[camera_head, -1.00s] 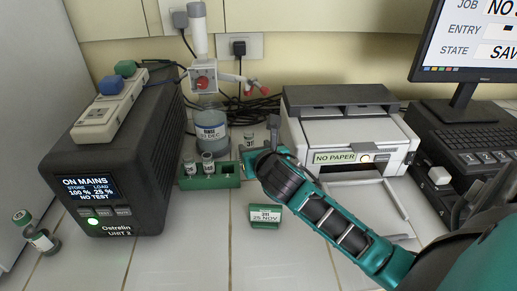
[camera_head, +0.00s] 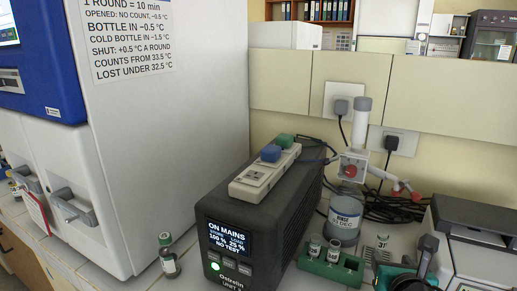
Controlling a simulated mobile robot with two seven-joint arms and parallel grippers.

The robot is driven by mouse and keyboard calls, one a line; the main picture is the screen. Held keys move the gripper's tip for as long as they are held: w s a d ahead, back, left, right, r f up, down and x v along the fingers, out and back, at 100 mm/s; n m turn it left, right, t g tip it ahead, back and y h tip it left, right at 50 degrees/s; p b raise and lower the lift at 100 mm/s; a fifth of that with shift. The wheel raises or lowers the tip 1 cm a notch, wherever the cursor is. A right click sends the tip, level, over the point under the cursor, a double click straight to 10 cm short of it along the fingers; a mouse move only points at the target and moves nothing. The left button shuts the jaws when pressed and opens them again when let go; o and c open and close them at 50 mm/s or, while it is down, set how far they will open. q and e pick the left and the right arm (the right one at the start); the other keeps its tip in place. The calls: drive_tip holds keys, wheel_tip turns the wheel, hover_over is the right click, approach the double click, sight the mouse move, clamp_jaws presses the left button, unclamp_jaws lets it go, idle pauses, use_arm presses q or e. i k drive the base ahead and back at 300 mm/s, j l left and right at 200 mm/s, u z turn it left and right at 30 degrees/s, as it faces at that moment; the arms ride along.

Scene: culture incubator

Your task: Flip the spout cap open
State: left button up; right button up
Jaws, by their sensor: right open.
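A rinse bottle (camera_head: 344,218) with a label reading RINSE stands near the back wall. A dispenser (camera_head: 353,165) with a white upright tube and a red-marked body sits on top of it. Its spout points right and ends in a small red cap (camera_head: 415,197); I cannot tell whether this cap is flipped open or closed. My right gripper (camera_head: 406,260) is at the lower right, in front of and below the spout, apart from it. It is open, and the frame's bottom edge cuts off its arm. My left gripper is not in view.
A green rack (camera_head: 327,268) with small vials stands before the bottle. A black power unit (camera_head: 265,215) carries a socket strip (camera_head: 263,172). A small vial (camera_head: 168,257) stands left of it. A printer (camera_head: 470,235) is at right. A white incubator (camera_head: 165,120) fills the left.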

sight(411, 192)
drive_tip(key=k+j, duration=0.25)
drive_tip(key=k, duration=0.2)
drive_tip(key=k+j, duration=0.25)
drive_tip(key=k, duration=0.2)
